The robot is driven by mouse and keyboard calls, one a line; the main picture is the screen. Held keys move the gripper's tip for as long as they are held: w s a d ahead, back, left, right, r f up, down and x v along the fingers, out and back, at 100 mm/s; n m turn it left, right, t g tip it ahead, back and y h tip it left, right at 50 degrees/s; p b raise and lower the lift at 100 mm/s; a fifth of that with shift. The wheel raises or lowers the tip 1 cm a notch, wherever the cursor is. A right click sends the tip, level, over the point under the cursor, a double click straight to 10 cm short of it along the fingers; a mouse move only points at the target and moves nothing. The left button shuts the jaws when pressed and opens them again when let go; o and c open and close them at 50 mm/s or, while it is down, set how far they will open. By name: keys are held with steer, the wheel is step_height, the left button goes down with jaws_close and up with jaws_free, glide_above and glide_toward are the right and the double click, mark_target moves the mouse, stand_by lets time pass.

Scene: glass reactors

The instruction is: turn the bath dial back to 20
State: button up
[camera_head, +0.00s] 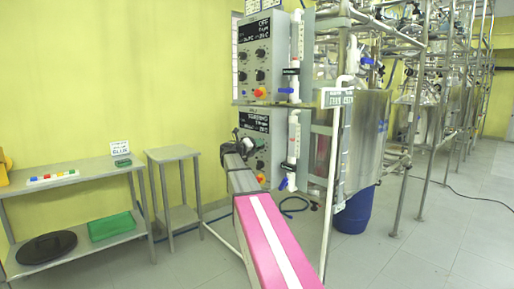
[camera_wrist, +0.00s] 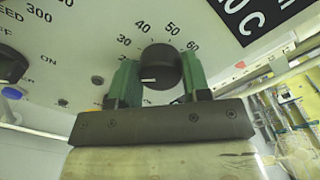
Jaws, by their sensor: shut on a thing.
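The bath dial (camera_wrist: 160,68) is a round black knob on a pale panel, with 30, 40, 50 and 60 printed around its upper side. A digit 2 shows at the lower left, the rest of that number hidden by a finger. In the head view my gripper (camera_head: 238,146) is at the lower control box (camera_head: 254,122), hiding the dial.
An upper control box (camera_head: 258,48) hangs above the lower one. White pipes with blue-handled valves (camera_head: 284,184) stand close to the right. A small grey table (camera_head: 172,153) and a shelf table (camera_head: 75,178) stand at the left. A blue drum (camera_head: 355,212) is at the right.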

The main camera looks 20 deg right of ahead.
steer(key=shift+f, duration=0.1)
stand_by(0.4)
steer(key=o, duration=0.9)
steer(key=v, duration=1.1)
